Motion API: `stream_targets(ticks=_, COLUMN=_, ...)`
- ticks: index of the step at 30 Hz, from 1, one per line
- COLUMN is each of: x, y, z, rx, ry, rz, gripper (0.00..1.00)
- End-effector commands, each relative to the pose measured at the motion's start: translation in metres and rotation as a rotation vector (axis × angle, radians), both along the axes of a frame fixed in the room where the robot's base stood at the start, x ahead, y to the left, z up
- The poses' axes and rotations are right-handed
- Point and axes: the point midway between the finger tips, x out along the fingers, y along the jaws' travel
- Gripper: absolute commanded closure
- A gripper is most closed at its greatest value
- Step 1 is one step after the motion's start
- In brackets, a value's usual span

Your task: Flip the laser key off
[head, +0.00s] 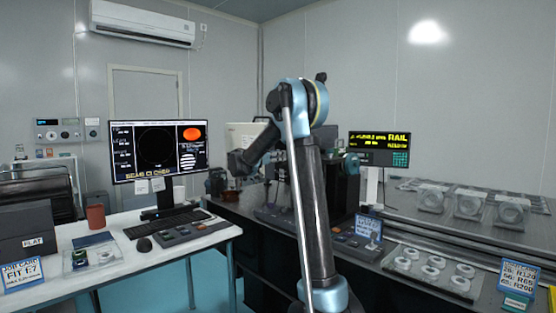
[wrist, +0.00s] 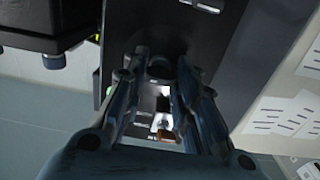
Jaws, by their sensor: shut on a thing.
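In the wrist view my gripper (wrist: 160,66) has its two dark fingers closed in on a small dark rounded part (wrist: 158,70) on the face of a black unit (wrist: 205,45). This part appears to be the laser key, though its shape and turn angle are mostly hidden by the fingers. A small bright metal piece (wrist: 161,121) shows between the fingers, nearer the palm. In the head view my arm reaches forward over the dark bench, and its bent links hide the fingertips and the key.
A white desk (head: 200,240) with a monitor (head: 158,150) and keyboard stands at the left. The dark bench (head: 440,235) at the right carries trays of round optics (head: 430,268). A second screen (head: 379,149) stands behind my arm. Papers (wrist: 285,115) show right in the wrist view.

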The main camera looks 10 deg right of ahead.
Motion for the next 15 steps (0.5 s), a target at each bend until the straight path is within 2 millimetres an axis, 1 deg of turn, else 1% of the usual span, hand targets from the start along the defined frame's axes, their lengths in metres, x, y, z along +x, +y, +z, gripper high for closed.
stream_targets(ticks=8, x=0.0022, y=0.0024, z=0.0007, rx=-0.051, ry=0.068, rz=0.006, gripper=0.97)
stream_targets(ticks=15, x=0.0033, y=0.0034, z=0.0008, rx=-0.157, ry=0.214, rz=0.007, gripper=0.97)
